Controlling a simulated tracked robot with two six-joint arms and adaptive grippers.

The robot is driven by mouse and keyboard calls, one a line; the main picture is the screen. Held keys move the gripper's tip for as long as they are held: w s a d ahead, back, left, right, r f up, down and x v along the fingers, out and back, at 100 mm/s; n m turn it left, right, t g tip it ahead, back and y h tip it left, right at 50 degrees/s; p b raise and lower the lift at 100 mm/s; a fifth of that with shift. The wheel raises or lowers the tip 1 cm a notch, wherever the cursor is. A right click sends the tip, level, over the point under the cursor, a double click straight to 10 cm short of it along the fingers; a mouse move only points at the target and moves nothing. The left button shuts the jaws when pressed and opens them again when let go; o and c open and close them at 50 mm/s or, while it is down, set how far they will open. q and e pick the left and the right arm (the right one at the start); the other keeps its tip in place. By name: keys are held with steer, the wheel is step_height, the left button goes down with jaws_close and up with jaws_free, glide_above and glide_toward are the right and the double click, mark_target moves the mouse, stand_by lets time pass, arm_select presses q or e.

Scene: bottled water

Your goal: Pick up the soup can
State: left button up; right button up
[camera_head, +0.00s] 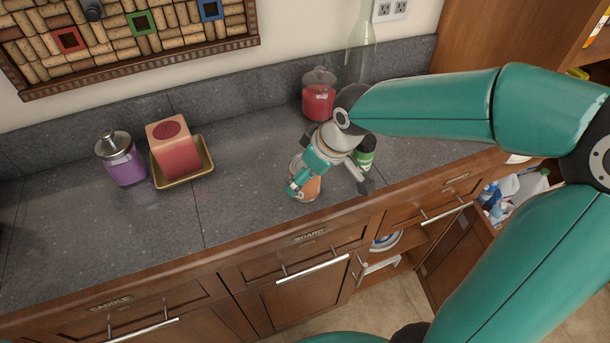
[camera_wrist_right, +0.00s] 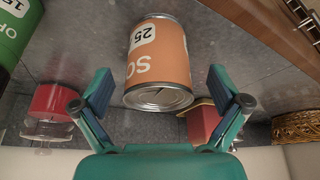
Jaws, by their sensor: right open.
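The soup can (camera_head: 313,188) has an orange label and stands near the counter's front edge in the head view, partly hidden by my right gripper (camera_head: 328,184). In the right wrist view the soup can (camera_wrist_right: 158,62) shows upside down with a silver rim and "25" on its label. My right gripper (camera_wrist_right: 160,86) is open there, with one finger on each side of the can's near end. A gap shows between each finger and the can. My left gripper is not in view.
A green can (camera_head: 365,158) stands close to the right of the soup can. Behind are a red jar (camera_head: 319,98) and a clear bottle (camera_head: 361,50). A purple jar (camera_head: 122,162) and a red block on a tan tray (camera_head: 207,157) stand left. The front-left counter is clear.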

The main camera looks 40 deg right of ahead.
steer(key=shift+w+x, duration=0.2)
steer(key=shift+x, duration=0.7)
steer(key=shift+w+x, duration=0.15)
steer(key=shift+x, duration=0.8)
steer(key=shift+r, duration=0.2)
steer(key=c, duration=1.4)
